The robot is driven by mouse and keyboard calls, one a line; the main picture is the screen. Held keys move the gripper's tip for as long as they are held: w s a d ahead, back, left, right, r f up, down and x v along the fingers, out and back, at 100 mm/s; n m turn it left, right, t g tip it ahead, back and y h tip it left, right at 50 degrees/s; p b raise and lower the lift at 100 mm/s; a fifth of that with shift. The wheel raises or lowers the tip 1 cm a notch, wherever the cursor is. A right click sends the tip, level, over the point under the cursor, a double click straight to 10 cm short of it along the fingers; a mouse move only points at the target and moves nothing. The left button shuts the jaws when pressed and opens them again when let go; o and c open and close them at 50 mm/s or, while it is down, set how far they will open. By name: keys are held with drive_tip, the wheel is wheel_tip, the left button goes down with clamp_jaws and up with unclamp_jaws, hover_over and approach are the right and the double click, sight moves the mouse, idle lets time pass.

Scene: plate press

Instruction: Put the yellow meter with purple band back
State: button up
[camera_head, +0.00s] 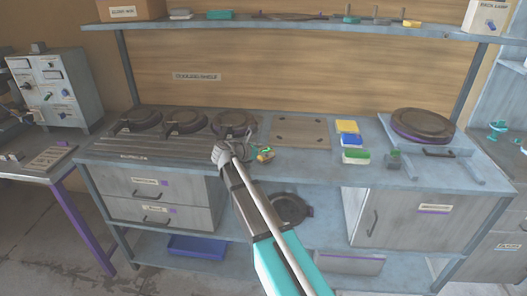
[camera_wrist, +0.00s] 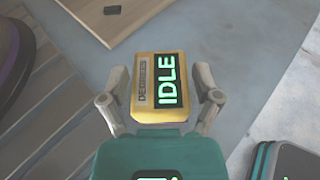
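The yellow meter (camera_wrist: 143,75) has a dark screen reading IDLE in green and a small grey label reading DEGREES. No purple band shows on the faces I can see. My gripper (camera_wrist: 161,80) has one finger at each side of the meter and appears shut on it. In the head view my gripper (camera_head: 251,149) is over the front of the worktop, just right of the burners, with the meter (camera_head: 265,157) at its end. I cannot tell how far the meter is above the worktop.
A wooden board (camera_head: 300,131) lies behind the meter. Yellow (camera_head: 347,126), blue (camera_head: 350,140) and green-and-white (camera_head: 355,157) blocks lie to its right. A round press (camera_head: 422,124) stands at the far right. Round burners (camera_head: 185,121) are at left. A tool shelf (camera_head: 300,28) runs above.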

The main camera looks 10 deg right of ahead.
sight(259, 170)
drive_tip(key=shift+o, duration=0.4)
drive_tip(key=shift+r, duration=0.15)
drive_tip(key=shift+a+r, duration=0.1)
drive_tip(key=p+v, duration=0.4)
drive_tip(key=v, duration=0.7)
drive_tip(key=shift+s+a, duration=0.2)
drive_tip(key=shift+a, duration=0.15)
drive_tip(key=shift+s+d, duration=0.1)
drive_tip(key=s+d+f+m+g+y, duration=0.2)
drive_tip(key=s+d+f+m+y, duration=0.1)
drive_tip(key=s+m, duration=0.4)
drive_tip(key=s+d+f+m+g+y, duration=0.2)
drive_tip(key=s+f+m+y, duration=0.3)
drive_tip(key=s+m, duration=0.3)
drive_tip(key=s+d+f+m+g+y, duration=0.2)
drive_tip(key=s+d+f+m+y, duration=0.2)
drive_tip(key=s+m, duration=0.4)
drive_tip(key=shift+s+d, duration=0.25)
drive_tip(key=shift+s, duration=0.2)
